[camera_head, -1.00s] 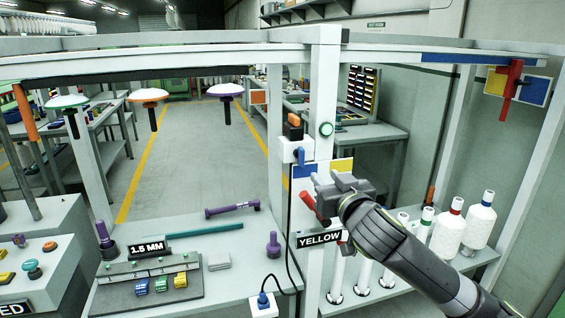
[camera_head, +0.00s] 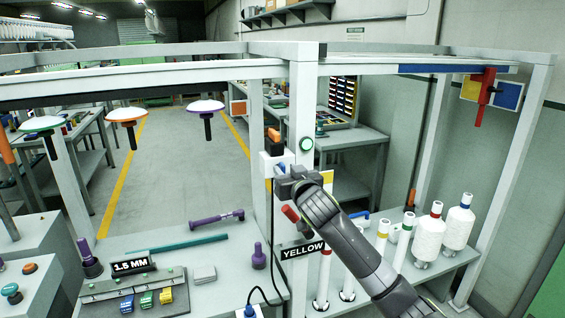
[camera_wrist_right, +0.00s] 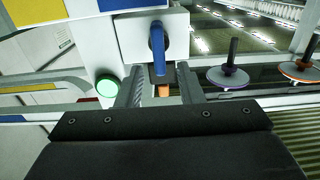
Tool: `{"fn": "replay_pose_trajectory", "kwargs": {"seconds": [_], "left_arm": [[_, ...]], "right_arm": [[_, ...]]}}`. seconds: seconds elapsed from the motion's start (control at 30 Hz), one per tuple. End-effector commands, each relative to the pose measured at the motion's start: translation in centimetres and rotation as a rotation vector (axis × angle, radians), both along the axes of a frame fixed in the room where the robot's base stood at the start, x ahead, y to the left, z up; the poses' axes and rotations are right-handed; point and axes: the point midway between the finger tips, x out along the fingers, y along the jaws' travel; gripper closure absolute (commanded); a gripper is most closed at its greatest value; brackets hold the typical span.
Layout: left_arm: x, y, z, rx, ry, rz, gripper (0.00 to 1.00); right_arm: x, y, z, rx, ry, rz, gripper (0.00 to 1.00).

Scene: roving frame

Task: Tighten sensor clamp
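A white sensor box (camera_head: 268,162) with an orange top piece (camera_head: 274,135) and a blue lever (camera_head: 281,168) is mounted on the middle post. My right gripper (camera_head: 284,180) is at the front of this box, close to the lever. In the right wrist view the fingers (camera_wrist_right: 160,88) are apart. The blue lever (camera_wrist_right: 157,45) and the orange piece (camera_wrist_right: 164,91) appear in line with the gap between them; contact cannot be told. A red handle (camera_head: 290,213) shows on the post below the gripper, which partly hides the mount. My left gripper is not in view.
A round green button (camera_head: 306,144) sits on the post beside the box. A black cable (camera_head: 270,235) hangs below. White spools (camera_head: 429,238) stand on the right shelf. Disc-topped pieces (camera_head: 206,107) hang from the left beam. A purple tool (camera_head: 216,218) lies on the left bench.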

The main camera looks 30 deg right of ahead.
Motion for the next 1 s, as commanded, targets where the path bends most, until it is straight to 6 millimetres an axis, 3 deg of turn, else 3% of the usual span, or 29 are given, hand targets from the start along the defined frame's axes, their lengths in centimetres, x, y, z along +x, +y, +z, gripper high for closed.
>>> {"fn": "replay_pose_trajectory", "kwargs": {"seconds": [0.3, 0.7, 1.0], "left_arm": [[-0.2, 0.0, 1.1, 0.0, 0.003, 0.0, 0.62], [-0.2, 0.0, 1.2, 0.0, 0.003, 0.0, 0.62], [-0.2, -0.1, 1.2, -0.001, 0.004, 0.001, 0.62]], "right_arm": [[3.0, -0.7, 0.1, 0.0, 0.0, 0.0, 0.66], [3.4, -0.8, 0.0, 0.0, -0.001, 0.001, 0.66], [3.4, -0.8, 0.0, 0.0, 0.0, 0.0, 1.0]]}}
